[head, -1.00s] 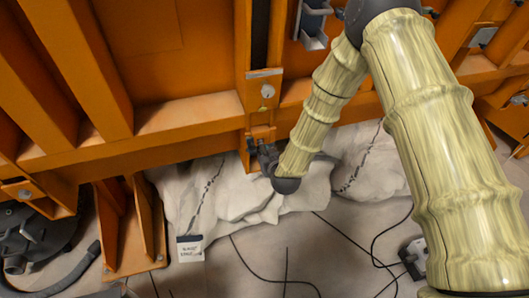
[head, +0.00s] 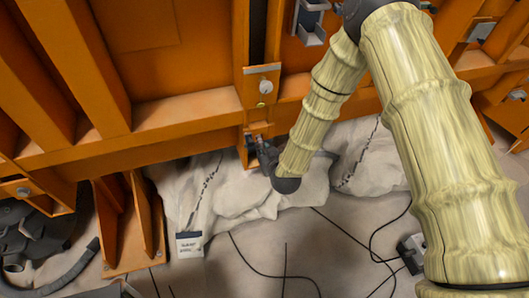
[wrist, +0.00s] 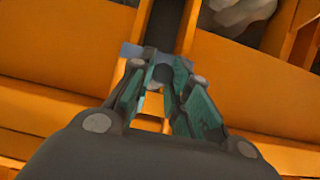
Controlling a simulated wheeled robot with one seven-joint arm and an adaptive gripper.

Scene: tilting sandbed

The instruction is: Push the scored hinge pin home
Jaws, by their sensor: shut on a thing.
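My gripper (wrist: 162,78) is in front of the orange hinge bracket in the wrist view. Its teal-padded fingers close in on a small dark round end, which looks like the hinge pin (wrist: 161,73). A blue-grey plate shows behind the fingertips. In the head view my gripper (head: 258,152) is at the lower hinge bracket (head: 260,128), low on the orange frame. The pin's shaft and its scored mark are hidden, so I cannot tell how deep it sits.
Above the bracket is a plate with a silver bolt head (head: 265,86). White sacks (head: 235,200) lie below the orange frame (head: 180,115). Black cables cross the pale floor (head: 260,265). A dark hose (head: 60,275) lies at left.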

